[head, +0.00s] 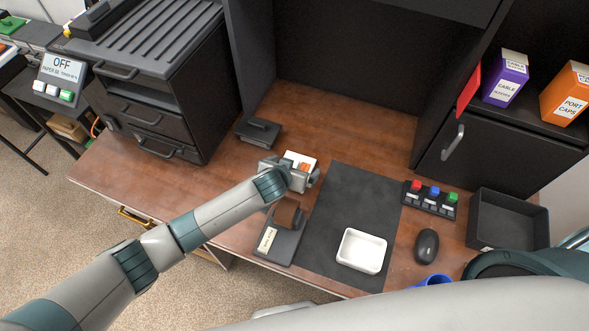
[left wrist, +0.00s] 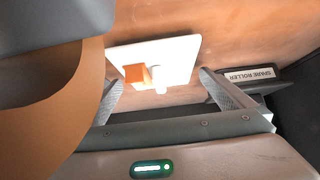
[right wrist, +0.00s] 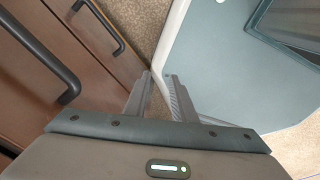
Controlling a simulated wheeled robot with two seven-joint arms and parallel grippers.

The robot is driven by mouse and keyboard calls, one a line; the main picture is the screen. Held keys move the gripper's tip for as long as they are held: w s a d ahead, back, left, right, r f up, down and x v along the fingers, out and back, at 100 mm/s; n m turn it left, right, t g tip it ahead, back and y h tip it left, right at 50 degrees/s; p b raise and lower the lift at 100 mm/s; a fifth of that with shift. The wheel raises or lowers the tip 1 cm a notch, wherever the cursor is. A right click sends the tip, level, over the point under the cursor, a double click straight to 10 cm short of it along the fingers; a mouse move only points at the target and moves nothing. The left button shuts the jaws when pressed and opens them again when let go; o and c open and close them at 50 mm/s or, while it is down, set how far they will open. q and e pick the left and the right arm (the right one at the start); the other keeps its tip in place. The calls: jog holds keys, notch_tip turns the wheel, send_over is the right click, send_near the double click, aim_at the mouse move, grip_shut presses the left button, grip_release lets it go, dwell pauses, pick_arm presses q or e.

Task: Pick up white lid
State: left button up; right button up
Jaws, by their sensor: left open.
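The white lid (head: 300,160) is a flat plate with an orange knob (left wrist: 137,73) on top. It lies on the brown desk, left of the dark mat's far end. In the left wrist view the lid (left wrist: 180,58) sits between and beyond the fingertips. My left gripper (left wrist: 160,88) is open and empty, close to the lid; I cannot tell whether it touches. In the head view the gripper (head: 291,173) partly covers the lid's near side. My right gripper (right wrist: 160,75) is empty beside the desk drawers, its fingers a narrow gap apart.
A white open box (head: 362,250) stands on the dark mat (head: 340,200). A tape-holder-like device (head: 282,240) is near the left arm. A spare roller block (head: 258,133) lies behind. A button panel (head: 431,199), black mouse (head: 427,246) and black tray (head: 508,220) are right.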

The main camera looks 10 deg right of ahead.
aim_at(296, 166)
pick_arm(q)
jog(key=shift+f, duration=0.1)
dwell(0.4)
jog(key=c, duration=1.3)
jog(key=shift+w, duration=0.1)
jog(key=shift+r+b, duration=0.65)
jog(key=shift+r, duration=1.1)
jog(key=shift+d+r, duration=0.2)
jog(key=shift+r, duration=0.1)
jog(key=s+d+r+b, duration=0.3)
jog(key=s+d+r, duration=0.3)
jog(key=d, duration=0.3)
jog(key=shift+d+r+b, duration=0.4)
jog(key=shift+r, duration=0.05)
